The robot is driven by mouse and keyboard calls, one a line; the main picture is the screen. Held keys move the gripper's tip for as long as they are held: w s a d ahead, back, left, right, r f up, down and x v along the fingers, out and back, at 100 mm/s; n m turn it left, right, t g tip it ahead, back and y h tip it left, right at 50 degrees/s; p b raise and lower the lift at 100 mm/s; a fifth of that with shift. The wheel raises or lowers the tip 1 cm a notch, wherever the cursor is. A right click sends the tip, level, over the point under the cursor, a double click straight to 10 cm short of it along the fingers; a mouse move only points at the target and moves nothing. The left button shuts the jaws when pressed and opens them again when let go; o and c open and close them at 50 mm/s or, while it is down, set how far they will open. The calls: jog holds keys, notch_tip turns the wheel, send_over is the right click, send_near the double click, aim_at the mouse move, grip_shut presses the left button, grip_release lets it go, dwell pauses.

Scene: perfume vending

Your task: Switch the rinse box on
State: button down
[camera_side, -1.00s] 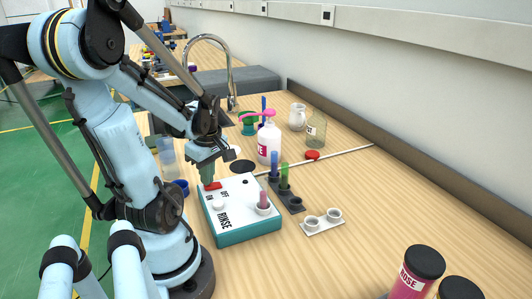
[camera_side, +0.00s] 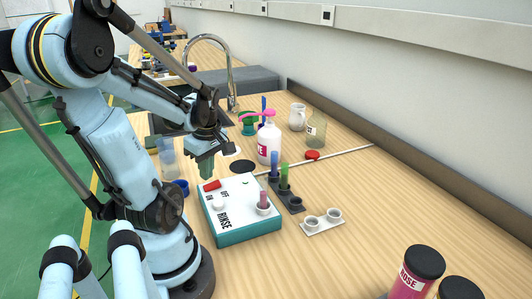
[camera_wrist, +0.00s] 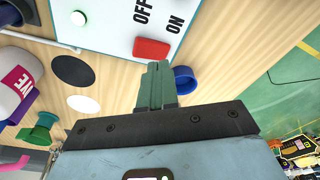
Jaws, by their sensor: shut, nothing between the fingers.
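The rinse box (camera_side: 240,222) stands on the bench, with a white top and teal sides. Its red rocker switch (camera_side: 212,185) lies at the far left of the top, near the OFF and ON lettering. A small lamp (camera_side: 245,183) on the top shows green. In the wrist view the red switch (camera_wrist: 151,48) and the green lamp (camera_wrist: 79,18) are clear. The shut fingers (camera_wrist: 158,68) also show in the wrist view.
A blue ring-like cap (camera_side: 181,187) lies left of the box.

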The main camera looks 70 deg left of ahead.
aim_at(209, 186)
jog(key=shift+r, duration=2.4)
jog(key=w+d+m+t, duration=0.4)
jog(key=w+d+m, duration=0.4)
jog(key=d+m, duration=0.3)
jog(key=w+d+r+m+t+h, duration=0.1)
jog(key=w+d+m+t, duration=0.3)
jog(key=w+d+m, duration=0.4)
jog(key=d+m, duration=0.2)
jog(key=m, duration=0.3)
jog(key=shift+d+r+h, duration=0.15)
jog(key=shift+d+h, duration=0.15)
jog(key=shift+d, duration=0.1)
